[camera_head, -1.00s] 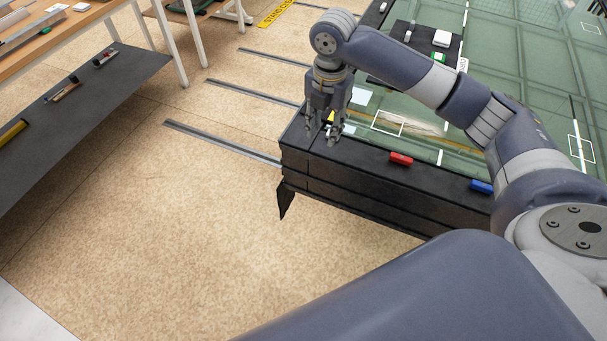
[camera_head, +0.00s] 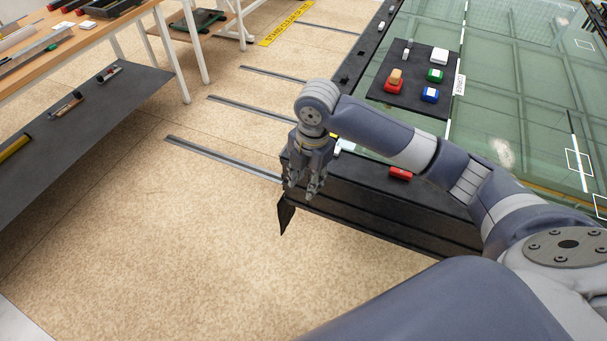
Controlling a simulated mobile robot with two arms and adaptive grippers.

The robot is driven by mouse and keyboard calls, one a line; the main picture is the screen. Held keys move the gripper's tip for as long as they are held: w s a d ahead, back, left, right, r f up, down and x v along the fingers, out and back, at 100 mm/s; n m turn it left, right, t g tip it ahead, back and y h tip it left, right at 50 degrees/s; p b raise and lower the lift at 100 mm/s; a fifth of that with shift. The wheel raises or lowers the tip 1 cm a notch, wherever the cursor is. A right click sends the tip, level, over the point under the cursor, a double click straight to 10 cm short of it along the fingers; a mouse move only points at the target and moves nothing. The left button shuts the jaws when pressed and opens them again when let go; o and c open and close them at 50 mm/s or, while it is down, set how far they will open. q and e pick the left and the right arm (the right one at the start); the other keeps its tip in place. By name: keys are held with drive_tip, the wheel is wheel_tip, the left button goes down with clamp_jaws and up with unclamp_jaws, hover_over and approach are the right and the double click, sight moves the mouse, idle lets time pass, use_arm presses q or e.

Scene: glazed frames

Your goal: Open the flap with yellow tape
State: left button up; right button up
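A black, layered glass frame edge (camera_head: 400,205) runs along the near side of the glazed panel. A small dark flap-like piece (camera_head: 286,214) hangs from its near left corner. A small yellow patch (camera_head: 334,136) shows beside my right wrist; whether it is tape on a flap is unclear. My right gripper (camera_head: 302,192) points down at the frame's left corner, just above the hanging piece in the picture. Its fingers are apart with nothing seen between them. I cannot tell whether it touches the frame. My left gripper is not in view.
A red block (camera_head: 400,173) sits on the frame edge near my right forearm. A black mat (camera_head: 410,62) with several small coloured blocks lies on the glass (camera_head: 520,100). Tables stand at the left. Metal floor strips (camera_head: 222,157) lead toward the frame; the floor in front is clear.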

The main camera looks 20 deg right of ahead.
drive_tip(key=shift+f, duration=0.1)
drive_tip(key=s+a+f+m+t+y, duration=0.2)
drive_tip(key=s+a+f+m, duration=0.5)
drive_tip(key=s+a+m, duration=0.3)
drive_tip(key=s+d+f+m+h, duration=0.2)
drive_tip(key=s+d+m, duration=0.7)
drive_tip(key=s+m, duration=0.25)
wheel_tip(320, 180, down, 28)
drive_tip(key=s+b, duration=0.2)
drive_tip(key=s, duration=0.1)
drive_tip(key=s+d+f+g, duration=0.1)
drive_tip(key=s+d+f, duration=0.2)
drive_tip(key=s+f, duration=1.3)
drive_tip(key=shift+f+n+g+h+b, duration=0.15)
drive_tip(key=shift+n+g+h+b, duration=0.15)
drive_tip(key=shift+n+g+b, duration=0.15)
